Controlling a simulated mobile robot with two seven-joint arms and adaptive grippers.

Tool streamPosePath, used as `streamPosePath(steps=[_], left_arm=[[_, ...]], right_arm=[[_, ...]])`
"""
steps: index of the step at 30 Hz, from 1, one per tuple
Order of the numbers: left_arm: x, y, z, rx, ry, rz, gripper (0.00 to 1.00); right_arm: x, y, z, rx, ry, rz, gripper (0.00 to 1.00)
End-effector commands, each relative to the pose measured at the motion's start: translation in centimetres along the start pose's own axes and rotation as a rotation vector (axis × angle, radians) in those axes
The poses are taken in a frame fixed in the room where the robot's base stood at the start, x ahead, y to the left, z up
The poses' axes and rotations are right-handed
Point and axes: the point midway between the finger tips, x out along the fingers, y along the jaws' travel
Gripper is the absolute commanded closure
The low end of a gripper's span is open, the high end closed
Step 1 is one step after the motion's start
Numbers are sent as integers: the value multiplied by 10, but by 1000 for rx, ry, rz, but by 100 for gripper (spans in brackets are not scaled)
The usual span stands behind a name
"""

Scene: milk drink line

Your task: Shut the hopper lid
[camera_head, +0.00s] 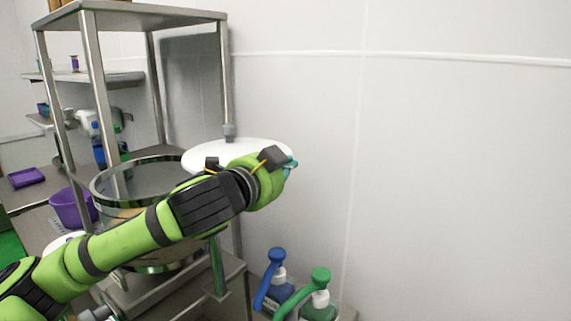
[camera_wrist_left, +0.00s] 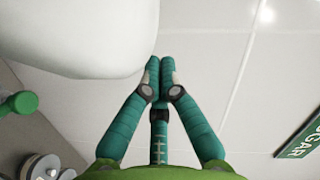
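The hopper is a round metal drum (camera_head: 112,187) at left of centre in the head view, with its top open. The lid, a white disc (camera_head: 225,152), lies out to the hopper's right, partly hidden behind my left arm. My left gripper (camera_head: 291,165) is at the lid's right end, its fingers mostly hidden by the wrist. In the left wrist view the teal fingers (camera_wrist_left: 160,65) meet at their tips with nothing visible between them. A large white rounded surface, seemingly the lid (camera_wrist_left: 85,35), is close beside the tips on the left; contact is unclear. My right gripper is not in view.
A metal rack (camera_head: 90,70) stands around and behind the hopper. A blue pump bottle (camera_head: 276,285) and a green pump bottle (camera_head: 319,300) stand below right of my arm. A purple bowl (camera_head: 70,208) is left of the hopper.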

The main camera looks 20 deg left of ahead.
Motion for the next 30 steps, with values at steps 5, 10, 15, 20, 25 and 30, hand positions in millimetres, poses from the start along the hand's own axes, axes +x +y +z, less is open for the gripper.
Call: streamPosePath(steps=[5, 10, 15, 20, 25, 30], left_arm=[[2, -1, 1, -3, -18, -8, 100], [5, -3, 4, -6, -50, -21, 100], [8, -4, 7, -8, -73, -31, 100], [10, -5, 10, -11, -99, -42, 100], [15, -8, 15, -18, -153, -65, 100], [24, -12, 27, -29, -255, -106, 100]], right_arm=[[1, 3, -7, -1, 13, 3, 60], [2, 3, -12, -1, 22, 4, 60], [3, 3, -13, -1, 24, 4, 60], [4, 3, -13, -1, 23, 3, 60], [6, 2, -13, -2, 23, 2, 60], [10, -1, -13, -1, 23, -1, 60]])
